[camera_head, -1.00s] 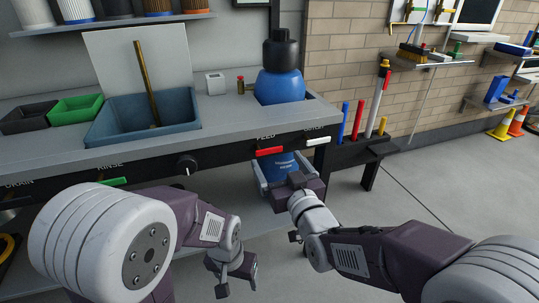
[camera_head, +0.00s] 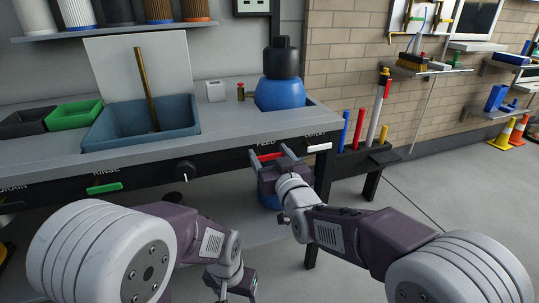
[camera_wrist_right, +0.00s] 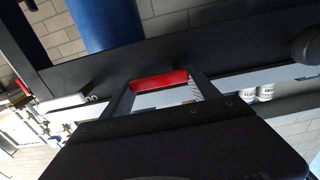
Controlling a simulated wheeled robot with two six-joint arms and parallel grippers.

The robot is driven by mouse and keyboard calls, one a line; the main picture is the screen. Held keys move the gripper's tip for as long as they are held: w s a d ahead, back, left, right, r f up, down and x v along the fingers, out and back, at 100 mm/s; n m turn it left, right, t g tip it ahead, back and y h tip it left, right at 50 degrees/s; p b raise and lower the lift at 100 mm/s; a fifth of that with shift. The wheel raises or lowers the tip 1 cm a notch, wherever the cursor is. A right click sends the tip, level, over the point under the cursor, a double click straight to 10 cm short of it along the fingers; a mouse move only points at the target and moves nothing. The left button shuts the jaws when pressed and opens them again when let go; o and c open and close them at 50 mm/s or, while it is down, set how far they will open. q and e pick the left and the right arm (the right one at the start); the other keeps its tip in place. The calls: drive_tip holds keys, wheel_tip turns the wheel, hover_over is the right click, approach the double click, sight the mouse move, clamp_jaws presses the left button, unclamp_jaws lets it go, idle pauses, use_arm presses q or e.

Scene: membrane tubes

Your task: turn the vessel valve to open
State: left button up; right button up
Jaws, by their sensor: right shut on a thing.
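A red handle (camera_head: 268,156) sits on the dark front rail under the label FEED, lying roughly level. My right gripper (camera_head: 269,158) is shut on it, with one finger at each end. The right wrist view shows the red handle (camera_wrist_right: 158,80) between the two fingers. The blue vessel (camera_head: 280,95) with a black cap stands in the bench above it; its lower part is mostly hidden by my right gripper. My left gripper (camera_head: 232,284) hangs low, away from the bench, and its jaw state is unclear.
A white handle (camera_head: 318,148) is close to the right of my right gripper. Coloured rods (camera_head: 358,125) stand in a rack at right. A blue-grey basin (camera_head: 140,125) is on the bench.

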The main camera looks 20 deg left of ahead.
drive_tip(key=m+b, duration=0.1)
drive_tip(key=m, duration=0.1)
drive_tip(key=f+m, duration=0.1)
drive_tip(key=m, duration=0.1)
drive_tip(key=shift+f+b, duration=0.15)
drive_tip(key=shift+b, duration=0.25)
drive_tip(key=m+b, duration=0.1)
drive_tip(key=m, duration=0.1)
drive_tip(key=f+m, duration=0.1)
drive_tip(key=m, duration=0.2)
drive_tip(key=shift+a+b, duration=0.1)
drive_tip(key=shift+b, duration=0.3)
drive_tip(key=shift+s+a+f+m+b, duration=0.2)
drive_tip(key=shift+m+b, duration=0.5)
drive_tip(key=shift+m, duration=0.75)
drive_tip(key=shift+s+a+f+m+b, duration=0.2)
drive_tip(key=shift+m+b, duration=0.55)
drive_tip(key=shift+m, duration=0.75)
drive_tip(key=shift+s+a+f+m+b, duration=0.1)
drive_tip(key=shift+a+f+m+b, duration=0.15)
drive_tip(key=shift+m+b, duration=0.85)
drive_tip(key=shift+m+p, duration=0.35)
drive_tip(key=shift+m, duration=0.2)
drive_tip(key=o, duration=1.4)
drive_tip(key=shift+r, duration=0.1)
